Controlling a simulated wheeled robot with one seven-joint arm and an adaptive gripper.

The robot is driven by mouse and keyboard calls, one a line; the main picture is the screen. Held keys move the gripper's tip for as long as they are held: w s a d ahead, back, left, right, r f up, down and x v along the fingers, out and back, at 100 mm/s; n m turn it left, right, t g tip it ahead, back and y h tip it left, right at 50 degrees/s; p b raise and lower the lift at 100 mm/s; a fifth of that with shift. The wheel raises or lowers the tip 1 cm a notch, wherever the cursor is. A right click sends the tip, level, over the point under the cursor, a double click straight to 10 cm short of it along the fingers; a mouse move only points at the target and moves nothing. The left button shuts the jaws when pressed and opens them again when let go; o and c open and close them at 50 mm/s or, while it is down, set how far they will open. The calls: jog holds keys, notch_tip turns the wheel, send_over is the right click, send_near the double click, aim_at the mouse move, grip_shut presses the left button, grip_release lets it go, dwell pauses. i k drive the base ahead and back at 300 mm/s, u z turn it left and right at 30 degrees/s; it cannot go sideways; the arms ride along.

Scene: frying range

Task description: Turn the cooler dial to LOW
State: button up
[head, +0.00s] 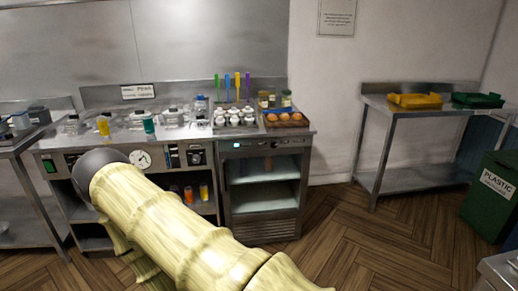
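The cooler (264,228) is a steel under-counter unit with lit glass-like shelves, right of the picture's middle. Its top strip (258,146) carries a small green-lit display (236,145) and small controls. They are too small for me to tell which is the dial or where it points. My pale, ringed arm (165,215) crosses the lower left and middle, ending in view at a dark grey joint. My gripper does not show.
Left of the cooler, a steel counter has a white round gauge (141,159) and a dark knob panel (196,155). Bottles and an egg tray (286,120) stand on top. A side table (420,113) and a green bin (490,200) stand right. The wooden floor before the cooler is clear.

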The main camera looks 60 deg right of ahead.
aim_at(273, 144)
jog(key=u, duration=0.05)
jog(key=i, duration=1.15)
jog(key=z, duration=0.8)
jog(key=i, duration=0.8)
jog(key=z, duration=1.35)
jog(key=i, duration=0.3)
jog(key=z, duration=0.15)
